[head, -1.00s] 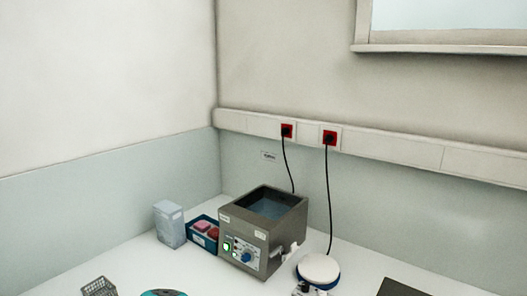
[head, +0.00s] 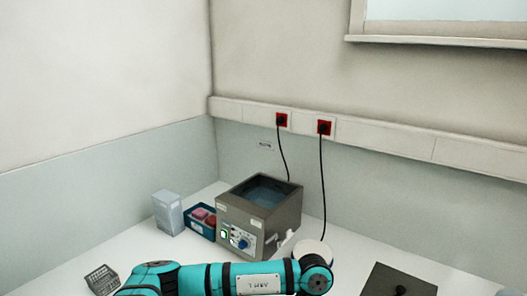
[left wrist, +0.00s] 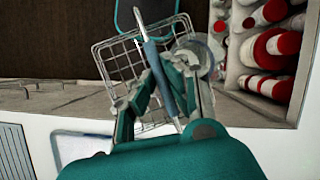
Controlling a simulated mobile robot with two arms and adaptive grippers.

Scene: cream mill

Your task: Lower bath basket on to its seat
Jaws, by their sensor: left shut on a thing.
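The bath basket (left wrist: 112,62) is an open wire basket with a long blue-grey handle (left wrist: 148,40), seen in the left wrist view. My left gripper (left wrist: 158,82) is shut on the handle, with the basket over a dark brown surface. The basket's lower part is partly hidden by my fingers. In the head view the grey water bath (head: 230,234) stands on the white bench, its top open with bluish water inside. My teal arm crosses the bottom of that view in front of the bath. Neither gripper shows there, and the basket's seat cannot be made out.
A pale box (head: 168,213) and a blue tray (head: 193,223) with red-pink items stand left of the bath. A grey mesh rack (head: 102,280) is at the lower left. A white round device (head: 313,248) is partly behind my arm. A dark plate (head: 390,284) lies right.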

